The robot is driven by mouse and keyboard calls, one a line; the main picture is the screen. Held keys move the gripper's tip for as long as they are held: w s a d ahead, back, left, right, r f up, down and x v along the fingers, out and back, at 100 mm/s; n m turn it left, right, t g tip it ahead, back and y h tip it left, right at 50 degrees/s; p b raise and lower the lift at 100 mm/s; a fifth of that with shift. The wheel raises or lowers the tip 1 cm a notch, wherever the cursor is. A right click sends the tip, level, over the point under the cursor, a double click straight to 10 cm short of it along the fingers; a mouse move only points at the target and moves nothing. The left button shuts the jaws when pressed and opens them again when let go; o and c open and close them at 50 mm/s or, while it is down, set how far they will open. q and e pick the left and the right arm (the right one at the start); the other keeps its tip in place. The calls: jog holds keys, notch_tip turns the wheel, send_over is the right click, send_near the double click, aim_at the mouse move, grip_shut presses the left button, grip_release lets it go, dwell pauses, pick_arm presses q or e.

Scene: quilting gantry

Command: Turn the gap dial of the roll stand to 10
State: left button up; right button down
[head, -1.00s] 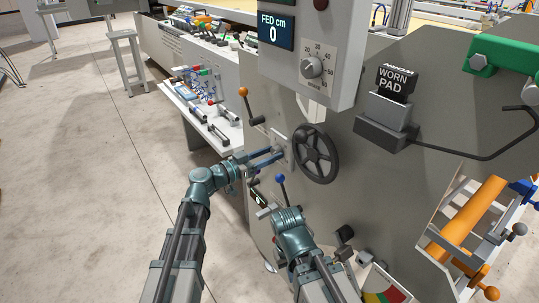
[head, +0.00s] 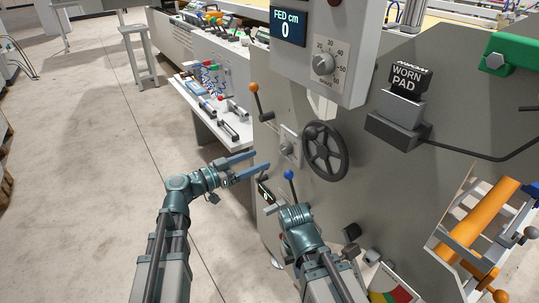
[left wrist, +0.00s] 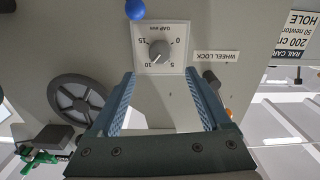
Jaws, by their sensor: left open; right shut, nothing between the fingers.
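The gap dial (head: 287,149) is a small grey knob on a white plate on the roll stand's grey side panel, left of the black handwheel. In the left wrist view the dial (left wrist: 160,51) appears upside down, with marks 0, 5, 10 and 15. Its pointer seems to lean to the picture's lower left, toward 10. My left gripper (head: 259,161) is open and empty, a little left of and apart from the dial. In the left wrist view its fingers stand below the plate, either side of it. My right gripper (head: 271,209) is shut and empty, low by the panel.
The black handwheel (head: 325,150) stands out right of the dial. A blue-knobbed lever (head: 289,175) is just below it, an orange-knobbed lever (head: 254,88) above left. A control box (head: 318,55) overhangs above.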

pick_arm(q)
jog(key=shift+v, duration=2.55)
jog(key=s+d+f+n+g+y, duration=0.1)
jog(key=s+d+f+g+y, duration=0.3)
jog(key=f, duration=0.3)
jog(key=s+d+f+g+y, duration=0.1)
jog(key=s+d+f+g, duration=0.3)
jog(key=s+d+f, duration=0.3)
jog(key=s+a+f+n+g+y, duration=0.3)
jog(key=s+a+f+n+y, duration=0.2)
jog(key=s+f+y, duration=0.45)
notch_tip(320, 180, up, 31)
jog(key=w+y+p, duration=0.1)
jog(key=w+p, duration=0.1)
jog(key=p, duration=2.7)
jog(key=shift+r+p, duration=0.2)
jog(key=shift+p, duration=0.15)
jog(key=shift+w+a, duration=0.1)
jog(key=shift+w, duration=0.05)
